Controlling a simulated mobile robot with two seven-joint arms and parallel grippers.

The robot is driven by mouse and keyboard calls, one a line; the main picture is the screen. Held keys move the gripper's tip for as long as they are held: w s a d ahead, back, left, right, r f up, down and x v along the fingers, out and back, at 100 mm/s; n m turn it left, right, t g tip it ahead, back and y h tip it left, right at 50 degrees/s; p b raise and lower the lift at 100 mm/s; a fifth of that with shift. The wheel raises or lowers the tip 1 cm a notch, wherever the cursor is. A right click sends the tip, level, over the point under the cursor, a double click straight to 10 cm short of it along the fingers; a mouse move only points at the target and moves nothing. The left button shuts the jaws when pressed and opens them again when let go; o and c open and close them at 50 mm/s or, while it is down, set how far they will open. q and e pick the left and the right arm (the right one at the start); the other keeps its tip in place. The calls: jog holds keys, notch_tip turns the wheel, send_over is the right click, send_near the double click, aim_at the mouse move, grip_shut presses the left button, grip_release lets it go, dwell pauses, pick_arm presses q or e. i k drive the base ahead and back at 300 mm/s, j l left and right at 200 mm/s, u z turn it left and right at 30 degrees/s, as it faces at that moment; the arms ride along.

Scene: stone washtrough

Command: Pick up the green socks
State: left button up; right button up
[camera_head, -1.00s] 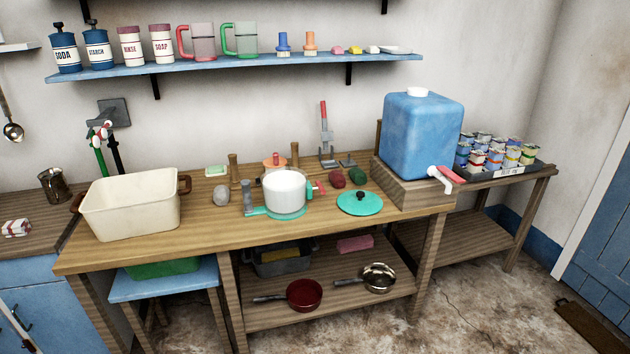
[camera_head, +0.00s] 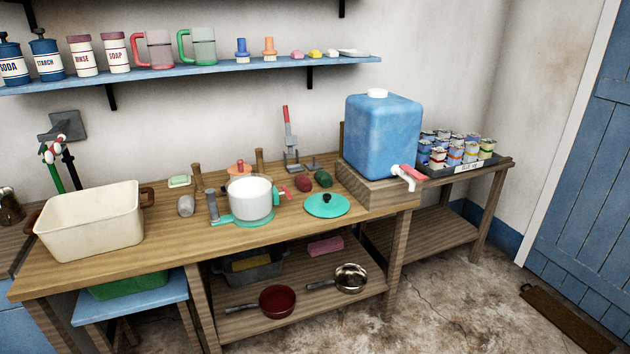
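A dark green rounded bundle (camera_head: 323,178), which looks like the rolled green socks, lies on the wooden table (camera_head: 130,250). A grey bundle (camera_head: 186,206) lies farther left, near the white basin. Neither of my grippers is in view.
A blue water container (camera_head: 383,135) with a tap stands on a wooden block. A white pot (camera_head: 249,195), a teal lid (camera_head: 326,205) and a white basin (camera_head: 92,222) stand on the table. Pans (camera_head: 277,301) lie on the lower shelf.

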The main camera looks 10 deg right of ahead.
aim_at(324, 179)
jog(key=i+l+u, duration=0.25)
jog(key=i, duration=0.2)
jog(key=i+l+u, duration=0.25)
jog(key=i+l, duration=0.1)
jog(key=i, duration=0.05)
